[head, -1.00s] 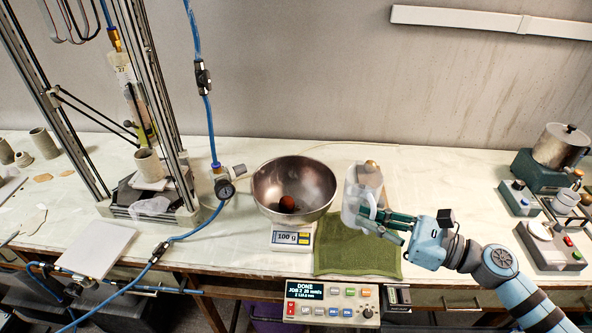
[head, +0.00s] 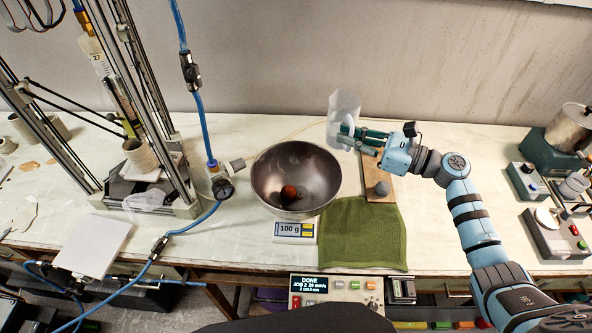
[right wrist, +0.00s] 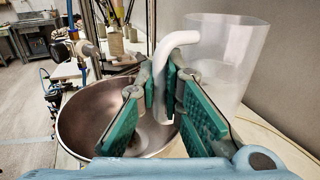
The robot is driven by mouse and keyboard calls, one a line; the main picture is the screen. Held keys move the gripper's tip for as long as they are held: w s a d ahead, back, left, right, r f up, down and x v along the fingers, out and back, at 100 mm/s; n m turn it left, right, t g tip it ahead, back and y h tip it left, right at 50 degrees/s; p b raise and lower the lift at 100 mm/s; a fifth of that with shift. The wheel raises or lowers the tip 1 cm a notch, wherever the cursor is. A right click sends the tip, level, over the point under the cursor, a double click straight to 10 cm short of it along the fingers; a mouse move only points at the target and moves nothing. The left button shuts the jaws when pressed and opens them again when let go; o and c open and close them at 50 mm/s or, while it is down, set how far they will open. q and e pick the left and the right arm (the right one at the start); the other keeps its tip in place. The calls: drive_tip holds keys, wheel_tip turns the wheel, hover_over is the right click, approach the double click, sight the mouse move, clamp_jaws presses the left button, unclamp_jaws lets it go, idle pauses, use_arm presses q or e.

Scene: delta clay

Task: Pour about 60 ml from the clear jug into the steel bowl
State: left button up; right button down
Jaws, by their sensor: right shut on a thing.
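The clear jug (head: 343,112) is held in the air above the back right of the bowl, tilted a little in the head view. My right gripper (head: 352,137) is shut on its handle; in the right wrist view the green finger pads (right wrist: 172,100) close around the pale handle (right wrist: 164,75). The jug's body (right wrist: 228,60) rises behind the pads. The steel bowl (head: 325,170) stands on a scale (head: 294,231) reading 100 g. A reddish-brown round thing (head: 288,194) lies in the bowl. No stream from the jug is visible. My left gripper is not in view.
A green cloth (head: 362,238) lies right of the scale. A wooden board (head: 379,164) with a grey round thing (head: 382,188) is behind it. A pressure gauge with blue hose (head: 222,188) and a metal-framed printer (head: 165,130) stand left of the bowl. Small machines (head: 552,220) stand at right.

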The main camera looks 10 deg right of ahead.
drive_tip(key=a+n, duration=0.1)
drive_tip(key=f+n+h, duration=0.1)
drive_tip(key=n, duration=0.1)
drive_tip(key=shift+s+a+f+g, duration=0.15)
drive_tip(key=shift+s+a+g, duration=0.15)
drive_tip(key=shift+s+a, duration=0.05)
drive_tip(key=shift+s+a+f+n+h+b, duration=0.1)
drive_tip(key=shift+a+f+n+h+b, duration=0.15)
drive_tip(key=shift+f+n+h, duration=0.55)
drive_tip(key=shift+s+a+f+n+h+b, duration=0.1)
drive_tip(key=shift+a+f+n+h+b, duration=0.1)
drive_tip(key=shift+f+n+h, duration=0.5)
drive_tip(key=shift+s+a+f+n+h+b, duration=0.2)
drive_tip(key=shift+f+n+h, duration=0.3)
drive_tip(key=shift+n, duration=0.5)
drive_tip(key=shift+w+f, duration=0.1)
drive_tip(key=shift+f, duration=0.1)
